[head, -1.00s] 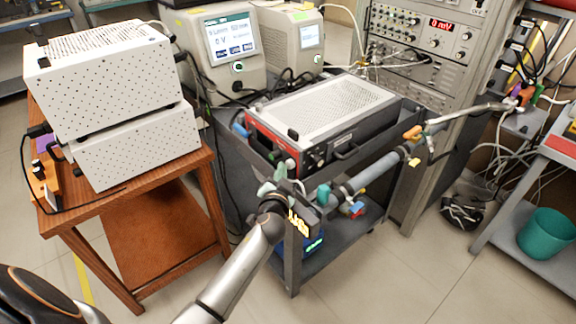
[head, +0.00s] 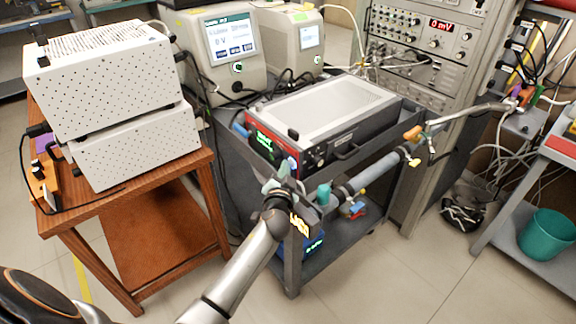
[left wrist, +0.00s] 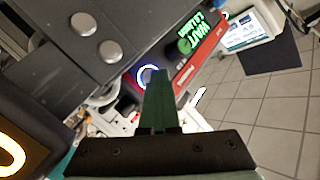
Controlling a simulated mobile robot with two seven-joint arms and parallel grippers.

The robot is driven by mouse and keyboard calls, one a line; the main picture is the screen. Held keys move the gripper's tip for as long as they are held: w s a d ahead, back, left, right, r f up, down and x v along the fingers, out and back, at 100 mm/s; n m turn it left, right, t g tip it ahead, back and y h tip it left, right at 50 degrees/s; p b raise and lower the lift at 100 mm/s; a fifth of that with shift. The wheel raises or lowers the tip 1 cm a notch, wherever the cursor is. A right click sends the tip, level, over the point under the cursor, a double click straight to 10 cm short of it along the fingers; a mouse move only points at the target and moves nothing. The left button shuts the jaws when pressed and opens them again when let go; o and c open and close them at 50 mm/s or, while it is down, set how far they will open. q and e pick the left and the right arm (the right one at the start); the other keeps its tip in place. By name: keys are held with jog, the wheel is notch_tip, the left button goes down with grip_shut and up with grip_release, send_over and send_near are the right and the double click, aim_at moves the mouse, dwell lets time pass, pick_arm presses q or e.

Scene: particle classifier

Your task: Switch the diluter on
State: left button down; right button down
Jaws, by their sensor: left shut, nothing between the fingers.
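The diluter, which I take to be the grey box with a red front edge (head: 335,112), lies on the upper shelf of the dark cart. Green lettering is lit on a dark panel at its front left. In the left wrist view, the red front (left wrist: 205,62) carries large green lettering, and a ring glowing bluish white (left wrist: 146,76) shows beside it. My left gripper (head: 279,178) is in front of the diluter's front left corner. Its fingers (left wrist: 156,88) are shut and empty, with the tips overlapping the ring in the picture. I cannot tell whether they touch it.
The dark cart (head: 293,265) has a front post close to my left gripper. Two white perforated boxes (head: 110,80) stand on a wooden table at left. A teal bin (head: 546,233) is at right.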

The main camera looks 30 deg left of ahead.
pick_arm(q)
jog(key=shift+d+f, duration=0.1)
jog(key=shift+f, duration=0.15)
dwell(0.3)
jog(key=shift+s+a, duration=0.3)
jog(key=shift+s, duration=0.25)
jog(key=shift+s+a, duration=0.25)
jog(key=shift+s, duration=0.3)
jog(key=shift+p, duration=0.3)
jog(key=s, duration=0.1)
jog(key=s+a, duration=0.1)
jog(key=s, duration=0.1)
jog(key=s+a+p, duration=0.1)
jog(key=shift+s, duration=0.3)
